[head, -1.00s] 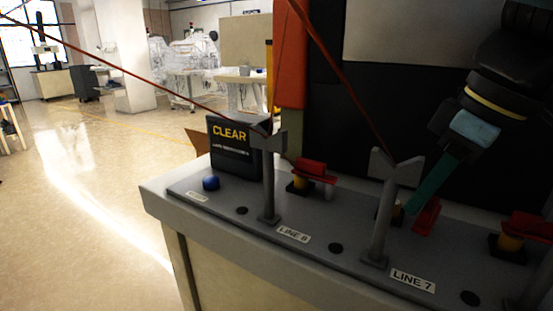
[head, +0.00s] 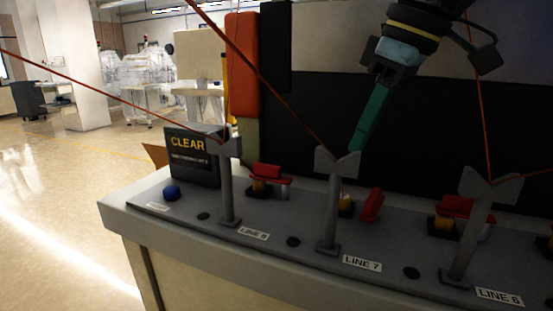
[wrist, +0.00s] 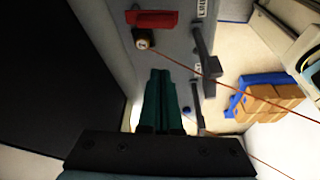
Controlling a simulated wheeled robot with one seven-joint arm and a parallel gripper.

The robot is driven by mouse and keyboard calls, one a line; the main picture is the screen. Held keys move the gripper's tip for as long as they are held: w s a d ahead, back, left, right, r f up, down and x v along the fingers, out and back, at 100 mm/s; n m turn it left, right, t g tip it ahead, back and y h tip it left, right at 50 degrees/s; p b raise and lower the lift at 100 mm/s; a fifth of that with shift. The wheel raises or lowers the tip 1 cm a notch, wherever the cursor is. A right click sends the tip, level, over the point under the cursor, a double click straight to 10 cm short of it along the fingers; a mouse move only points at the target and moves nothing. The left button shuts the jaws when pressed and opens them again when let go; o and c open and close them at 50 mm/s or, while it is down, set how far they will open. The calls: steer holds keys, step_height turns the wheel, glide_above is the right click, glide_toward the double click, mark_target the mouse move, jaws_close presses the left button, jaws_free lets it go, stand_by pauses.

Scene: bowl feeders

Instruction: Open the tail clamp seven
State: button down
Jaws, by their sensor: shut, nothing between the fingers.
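Tail clamp seven stands just behind the LINE 7 post (head: 333,210). Its red lever (head: 372,205) is tilted up and swung to the right, clear of its pale-topped yellow stub (head: 346,205). What seems to be the same lever (wrist: 155,19) lies beside the round stub (wrist: 142,40) in the wrist view. My gripper (head: 355,148), with teal fingers, is above and behind the clamp, apart from it. In the wrist view its fingers (wrist: 160,75) are together and empty.
The line 8 clamp (head: 268,172) and line 6 clamp (head: 455,207) have their red levers lying across their yellow stubs. Red lines run to forked posts, including the LINE 8 post (head: 228,185). A CLEAR sign (head: 190,155) and blue button (head: 171,193) are at left.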

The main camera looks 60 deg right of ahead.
steer(key=shift+v, duration=0.9)
